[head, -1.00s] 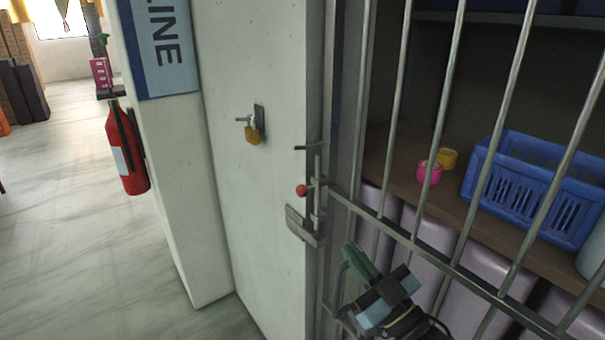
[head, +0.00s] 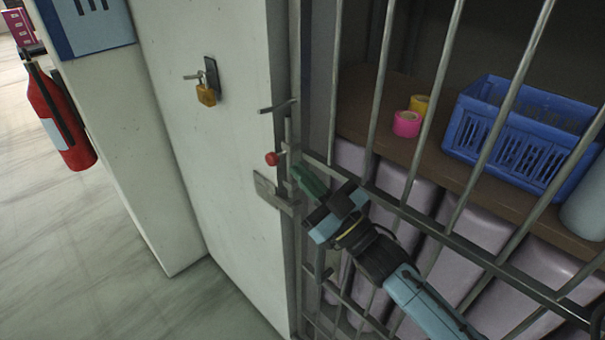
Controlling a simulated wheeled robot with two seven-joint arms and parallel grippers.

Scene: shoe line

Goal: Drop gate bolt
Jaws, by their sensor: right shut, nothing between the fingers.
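The gate bolt (head: 289,132) stands upright at the left edge of the barred gate (head: 372,110), with a bent handle at its top. A red knob (head: 272,159) sits beside it on the left. A metal hasp plate (head: 268,188) is fixed to the wall edge below the knob. My right gripper (head: 300,172) is shut and empty, its green fingertips just right of the knob and close to the bolt. I cannot tell whether the fingers touch the bolt. My left gripper is not in view.
A yellow padlock (head: 205,94) hangs from a hook on the white wall (head: 180,130). Behind the bars, a shelf holds a blue crate (head: 520,150) and pink (head: 407,123) and yellow tape rolls. A fire extinguisher (head: 60,120) hangs at left. The floor there is clear.

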